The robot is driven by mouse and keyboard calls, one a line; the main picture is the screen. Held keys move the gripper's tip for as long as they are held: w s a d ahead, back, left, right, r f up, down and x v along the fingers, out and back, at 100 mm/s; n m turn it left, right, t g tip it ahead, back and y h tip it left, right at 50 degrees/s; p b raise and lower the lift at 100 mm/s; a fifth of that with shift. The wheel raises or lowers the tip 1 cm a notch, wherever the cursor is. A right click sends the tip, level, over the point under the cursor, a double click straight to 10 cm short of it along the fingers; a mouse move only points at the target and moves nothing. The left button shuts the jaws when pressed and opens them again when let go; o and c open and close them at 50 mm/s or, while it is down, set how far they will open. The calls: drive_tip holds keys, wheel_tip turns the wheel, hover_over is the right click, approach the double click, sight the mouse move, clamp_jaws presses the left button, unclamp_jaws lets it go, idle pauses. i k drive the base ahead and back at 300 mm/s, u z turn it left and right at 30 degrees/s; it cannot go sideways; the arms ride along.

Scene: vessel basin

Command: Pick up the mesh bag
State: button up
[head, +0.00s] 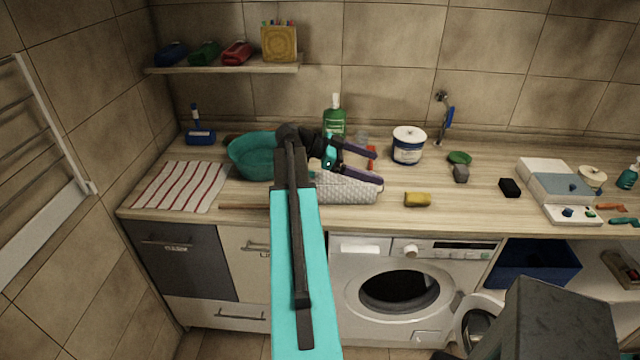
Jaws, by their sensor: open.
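A pale, textured bag that looks like the mesh bag (345,190) lies on the wooden counter behind the washing machine's front edge, in the head view. My gripper (376,167) points to the right over it, with its two dark purple fingers apart and nothing seen between them. The lower finger crosses the picture in front of the bag's upper right edge; I cannot tell if it touches. My arm hides the bag's left end.
A teal basin (252,157) stands left of the bag, partly behind my arm. A green bottle (334,118) and a white tub (408,146) stand behind. A yellow sponge (417,199) lies right of the bag. The counter (470,208) is clear around the sponge.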

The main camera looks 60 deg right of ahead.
sight(354, 191)
drive_tip(key=i, duration=0.85)
drive_tip(key=z, duration=0.05)
